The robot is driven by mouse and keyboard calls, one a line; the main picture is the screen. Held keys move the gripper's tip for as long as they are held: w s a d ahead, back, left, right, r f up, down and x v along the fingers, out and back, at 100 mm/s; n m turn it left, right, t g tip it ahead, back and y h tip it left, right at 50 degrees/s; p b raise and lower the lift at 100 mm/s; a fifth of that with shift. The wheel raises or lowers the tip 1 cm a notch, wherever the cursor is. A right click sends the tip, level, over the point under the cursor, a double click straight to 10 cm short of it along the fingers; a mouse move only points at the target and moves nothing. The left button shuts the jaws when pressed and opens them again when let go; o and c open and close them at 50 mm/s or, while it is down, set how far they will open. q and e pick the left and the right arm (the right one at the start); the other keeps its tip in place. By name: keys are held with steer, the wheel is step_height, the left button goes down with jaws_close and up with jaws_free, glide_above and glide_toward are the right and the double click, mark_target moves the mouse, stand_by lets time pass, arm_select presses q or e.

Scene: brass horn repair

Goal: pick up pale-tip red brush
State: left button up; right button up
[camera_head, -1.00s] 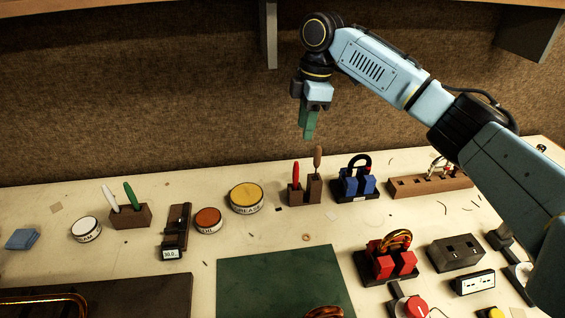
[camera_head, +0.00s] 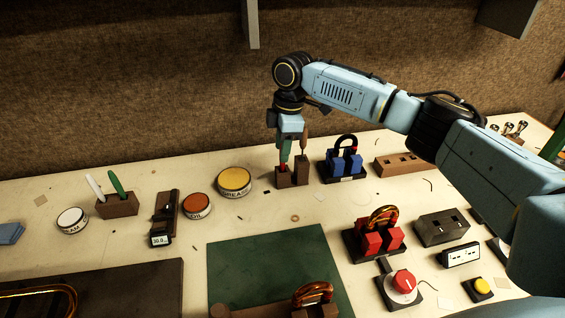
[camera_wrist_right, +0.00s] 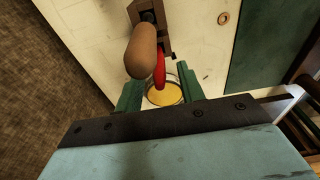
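The red brush (camera_wrist_right: 159,66) stands upright in a brown two-slot block (camera_head: 284,183). In the head view only a little red shows below my fingers; its tip cannot be made out. A brown-handled tool (camera_head: 304,141) stands in the same block, just right of the red brush; its rounded handle (camera_wrist_right: 141,50) looms large in the right wrist view. My right gripper (camera_head: 285,154) points down over the red brush. In the right wrist view its green fingers (camera_wrist_right: 160,92) are apart, with the red handle between them and gaps showing on both sides. My left gripper is out of view.
A yellow-topped grease tin (camera_head: 234,181) stands left of the block. A blue clamp stand (camera_head: 345,163) stands close on its right. Another block (camera_head: 117,205) with a white and a green tool is farther left. The bench in front of the block is mostly clear.

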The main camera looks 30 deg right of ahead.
jaws_close()
stand_by(0.3)
